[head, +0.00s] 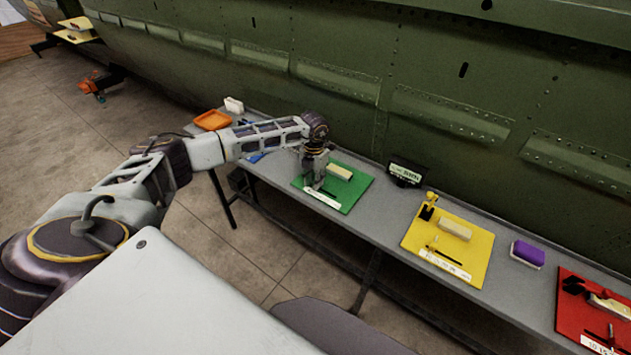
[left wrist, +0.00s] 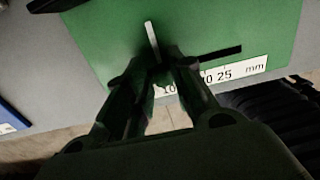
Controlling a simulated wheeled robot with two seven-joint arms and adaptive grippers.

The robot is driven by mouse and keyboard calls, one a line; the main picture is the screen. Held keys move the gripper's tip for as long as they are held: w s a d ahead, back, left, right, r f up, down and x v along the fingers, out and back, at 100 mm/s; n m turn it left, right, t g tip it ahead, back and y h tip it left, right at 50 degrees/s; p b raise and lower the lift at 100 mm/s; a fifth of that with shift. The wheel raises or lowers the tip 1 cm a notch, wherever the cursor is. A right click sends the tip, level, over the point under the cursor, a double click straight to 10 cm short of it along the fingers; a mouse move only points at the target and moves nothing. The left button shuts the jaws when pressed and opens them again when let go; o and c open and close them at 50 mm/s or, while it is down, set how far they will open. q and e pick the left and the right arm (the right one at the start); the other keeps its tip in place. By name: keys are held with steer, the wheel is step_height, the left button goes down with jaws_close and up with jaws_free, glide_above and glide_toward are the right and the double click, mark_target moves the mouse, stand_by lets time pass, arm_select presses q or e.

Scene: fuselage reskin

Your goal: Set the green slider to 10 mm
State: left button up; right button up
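The green board (head: 352,190) lies on the grey bench in the head view and fills much of the left wrist view (left wrist: 100,40). It has a black slot (left wrist: 222,52) and a white mm scale (left wrist: 240,70), where 10 and 25 can be read. A thin pale post of the green slider (left wrist: 152,40) rises between my fingertips. My left gripper (left wrist: 163,72) points down at the board, its fingertips close together around the post's lower end. It also shows in the head view (head: 317,186). The fingers hide the slider's exact position. My right gripper is not in view.
A pale block (head: 340,172) lies on the green board. A small dark display (head: 405,173) stands to its right. Farther right are a yellow board (head: 470,234), a purple block (head: 527,253) and a red board (head: 570,320). A green fuselage wall (head: 380,70) runs behind the bench.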

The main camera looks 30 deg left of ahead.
arm_select(q)
steer(key=shift+o, duration=1.3)
steer(key=shift+a, duration=0.15)
step_height(320, 180, up, 12)
